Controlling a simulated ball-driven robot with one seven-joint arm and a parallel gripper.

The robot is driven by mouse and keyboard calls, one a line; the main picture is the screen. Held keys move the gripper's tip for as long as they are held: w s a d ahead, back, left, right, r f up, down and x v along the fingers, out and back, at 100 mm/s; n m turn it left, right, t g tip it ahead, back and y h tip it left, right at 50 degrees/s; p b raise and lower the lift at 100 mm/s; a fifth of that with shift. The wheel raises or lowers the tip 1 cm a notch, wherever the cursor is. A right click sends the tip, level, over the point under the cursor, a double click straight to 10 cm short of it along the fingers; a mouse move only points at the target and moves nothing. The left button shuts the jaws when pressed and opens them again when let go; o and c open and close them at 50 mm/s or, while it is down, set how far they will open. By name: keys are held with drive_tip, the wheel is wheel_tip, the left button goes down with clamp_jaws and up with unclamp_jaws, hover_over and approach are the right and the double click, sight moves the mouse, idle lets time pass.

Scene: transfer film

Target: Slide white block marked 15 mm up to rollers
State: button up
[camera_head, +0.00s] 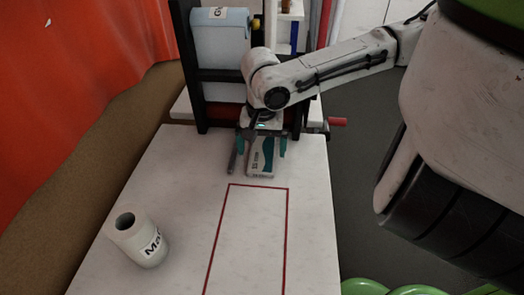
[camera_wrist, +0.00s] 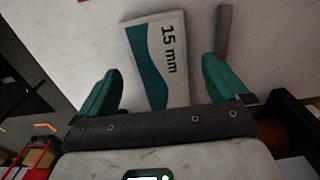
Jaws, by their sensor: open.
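The white block marked 15 mm (camera_head: 259,168) lies on the white table, just in front of the machine with the rollers. In the wrist view the block (camera_wrist: 172,52) shows a teal wave and black lettering and sits slightly tilted. My gripper (camera_head: 262,148) is over the block, open, with one teal finger on each side. In the wrist view my gripper (camera_wrist: 161,68) has gaps between its fingers and the block. A dark red roller (camera_head: 222,115) shows low in the black frame, partly behind my wrist; a reddish roller end (camera_wrist: 276,138) also shows in the wrist view.
A thin grey bar (camera_head: 232,160) lies left of the block. A white labelled roll (camera_head: 138,240) stands at the table's left. A red outline (camera_head: 258,187) marks the clear front middle. A red-handled crank (camera_head: 337,121) sticks out right of the frame.

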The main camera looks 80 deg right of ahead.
wheel_tip(320, 180, up, 8)
drive_tip(key=shift+r+p, duration=0.15)
drive_tip(key=shift+p, duration=0.2)
idle(0.4)
